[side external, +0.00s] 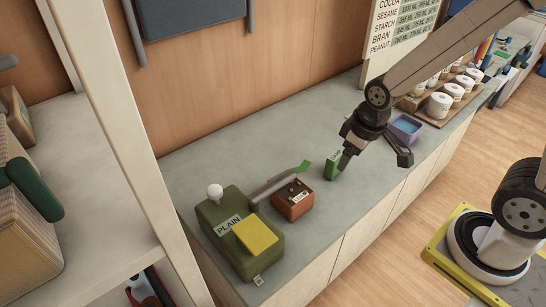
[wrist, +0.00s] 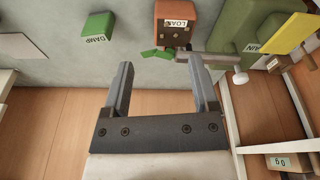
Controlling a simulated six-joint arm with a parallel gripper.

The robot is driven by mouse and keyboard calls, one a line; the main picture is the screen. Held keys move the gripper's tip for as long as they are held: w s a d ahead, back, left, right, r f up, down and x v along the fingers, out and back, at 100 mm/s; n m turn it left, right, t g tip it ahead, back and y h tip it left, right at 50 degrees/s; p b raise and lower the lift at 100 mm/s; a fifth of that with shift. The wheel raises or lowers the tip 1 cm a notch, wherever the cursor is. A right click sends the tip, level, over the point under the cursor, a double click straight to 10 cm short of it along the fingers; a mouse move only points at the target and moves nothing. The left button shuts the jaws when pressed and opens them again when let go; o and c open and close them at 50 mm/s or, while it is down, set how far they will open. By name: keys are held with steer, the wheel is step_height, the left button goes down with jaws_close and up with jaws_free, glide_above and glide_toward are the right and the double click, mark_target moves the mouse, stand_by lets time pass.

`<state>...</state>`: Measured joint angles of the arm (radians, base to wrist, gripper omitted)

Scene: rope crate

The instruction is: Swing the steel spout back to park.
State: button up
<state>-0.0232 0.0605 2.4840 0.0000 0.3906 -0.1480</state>
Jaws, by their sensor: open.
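The steel spout (side external: 277,184) reaches out from the green body labelled PLAIN (side external: 213,212) and ends in a green tip (side external: 305,166). My gripper (side external: 374,160) is open and empty, above the counter to the right of the spout. Its fingers also show in the wrist view (wrist: 160,66).
A green DAMP block (side external: 333,165) stands on the counter close to my left finger in the side view. The body carries a white knob (side external: 214,190) and a yellow panel (side external: 256,235). A purple bin (side external: 406,128) and white canisters (side external: 440,104) stand farther right.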

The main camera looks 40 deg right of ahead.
steer(key=w+a+f+n+g, duration=0.1)
steer(key=w+a+n, duration=0.3)
steer(key=w+n, duration=0.35)
steer(key=n+g, duration=0.1)
steer(key=n, duration=0.6)
glide_above(280, 179)
steer(key=shift+s+d+f, duration=0.2)
steer(key=shift+f, duration=0.35)
steer(key=shift+s+d+f, duration=0.15)
steer(key=shift+f, duration=0.4)
steer(key=shift+w+a+f+n, duration=0.25)
steer(key=shift+w+a+n, duration=0.1)
steer(key=shift+n, duration=0.4)
steer(key=shift+f, duration=0.15)
steer(key=shift+f, duration=3.75)
steer(key=shift+c, duration=0.2)
jaws_close()
